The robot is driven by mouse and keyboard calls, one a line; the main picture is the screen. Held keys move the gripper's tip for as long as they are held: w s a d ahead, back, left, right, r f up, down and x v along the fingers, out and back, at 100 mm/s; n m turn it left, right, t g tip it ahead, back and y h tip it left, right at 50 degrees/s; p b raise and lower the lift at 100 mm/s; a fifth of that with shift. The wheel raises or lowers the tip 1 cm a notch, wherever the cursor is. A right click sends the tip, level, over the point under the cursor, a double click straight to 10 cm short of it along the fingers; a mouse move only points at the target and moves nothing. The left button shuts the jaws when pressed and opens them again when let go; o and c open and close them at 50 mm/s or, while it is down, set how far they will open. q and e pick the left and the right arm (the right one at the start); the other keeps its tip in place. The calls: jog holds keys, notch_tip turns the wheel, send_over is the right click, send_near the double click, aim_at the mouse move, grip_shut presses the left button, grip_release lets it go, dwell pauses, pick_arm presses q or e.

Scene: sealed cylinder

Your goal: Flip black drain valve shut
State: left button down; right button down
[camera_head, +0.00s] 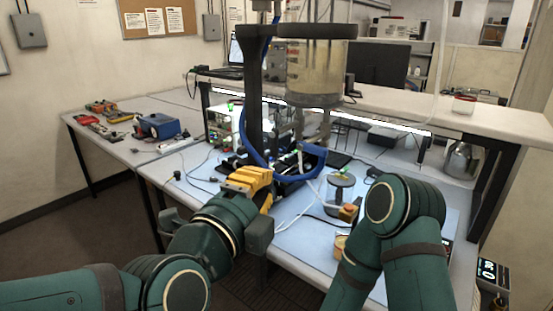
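A clear cylinder (318,72) with a dark rim and pale yellowish contents hangs at the upper middle, beside a dark upright post (254,95). Fittings (326,122) show under it. I cannot make out the black drain valve for certain among the dark parts and tubing below. My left gripper (256,178), with yellow fingers, is in front of and below the cylinder, near the post's foot and a thick blue hose (310,168). Whether its fingers are apart or closed is unclear from this angle. My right arm is folded at the lower right; its gripper does not show.
The bench (215,170) holds cables, a power-supply-like box (222,124) and a small stand (340,188). A blue box (157,126) and tools lie on the left table. A raised shelf (450,111) runs behind the bench. A kettle (459,160) stands at right.

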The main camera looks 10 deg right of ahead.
aim_at(274, 143)
pick_arm(q)
jog(key=shift+w+d, duration=0.15)
jog(key=x, duration=0.9)
jog(key=shift+w+d, duration=0.25)
jog(key=shift+w, duration=0.05)
pick_arm(e)
jog(key=shift+f, duration=0.15)
